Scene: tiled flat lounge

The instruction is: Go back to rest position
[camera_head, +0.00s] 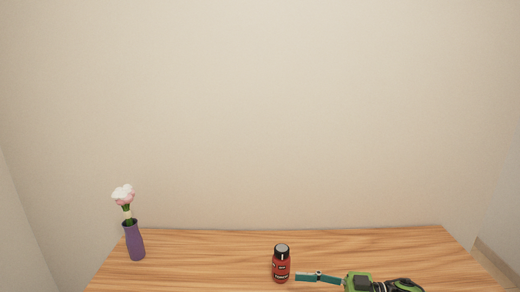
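My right gripper (297,277) shows at the bottom edge of the head view, its teal finger pointing left and its green and black body behind it to the right. The fingertip is just right of a red bottle (281,268) with a black shoulder and a grey cap. The bottle stands upright on the wooden table. A small gap seems to lie between the fingertip and the bottle, and the gripper is not around it. Only one finger line can be made out, so whether it is open or shut is unclear. My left gripper is not in view.
The wooden table (205,258) has its far edge near a plain beige wall (270,110). A purple vase (135,242) with a pink and white flower (123,195) stands at the table's left side. The table between vase and bottle is bare.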

